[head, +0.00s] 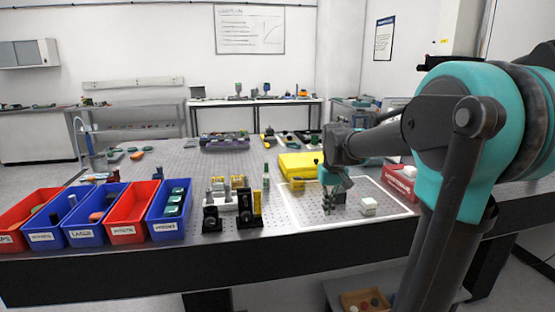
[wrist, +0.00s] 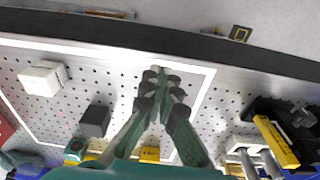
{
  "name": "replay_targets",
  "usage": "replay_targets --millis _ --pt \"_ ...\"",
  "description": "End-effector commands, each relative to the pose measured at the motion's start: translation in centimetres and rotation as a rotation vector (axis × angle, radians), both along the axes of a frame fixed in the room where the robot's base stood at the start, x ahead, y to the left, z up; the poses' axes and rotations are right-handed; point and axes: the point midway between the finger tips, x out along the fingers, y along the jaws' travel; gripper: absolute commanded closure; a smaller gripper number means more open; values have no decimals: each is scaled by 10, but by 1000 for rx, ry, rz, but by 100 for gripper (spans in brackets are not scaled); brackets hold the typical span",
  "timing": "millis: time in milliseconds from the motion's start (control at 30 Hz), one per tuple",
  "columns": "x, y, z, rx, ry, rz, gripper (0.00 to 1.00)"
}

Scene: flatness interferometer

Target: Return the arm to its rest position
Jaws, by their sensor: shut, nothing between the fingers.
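My arm reaches in from the right in the head view. My gripper (head: 328,207) points down over the white-outlined area (head: 290,207) of the perforated table. In the wrist view my gripper (wrist: 158,75) has its green fingers closed together with nothing between them. A white block (head: 368,206) stands on the table to the right of the gripper. It also shows in the wrist view (wrist: 43,78) at the left. A dark grey block (wrist: 95,121) lies left of the fingers in the wrist view, apart from them.
Red and blue bins (head: 127,213) line the table's front left. Black optic mounts (head: 249,208) stand left of the outlined area. A yellow case (head: 299,165) lies behind the gripper, and a red box (head: 401,182) sits at the right. The table's front edge (head: 150,265) is near.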

Motion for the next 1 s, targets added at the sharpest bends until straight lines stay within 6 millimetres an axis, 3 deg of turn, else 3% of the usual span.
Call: replay_targets --millis 167,400,500,667,1000 --pt "-46 -9 -44 7 -66 -35 100" --pt "-143 -21 -128 21 -196 -105 100" --pt "-171 -24 -151 26 -233 -125 100" --pt "-193 -26 -167 30 -263 -139 100" --pt "-194 -26 -168 30 -265 -140 100"
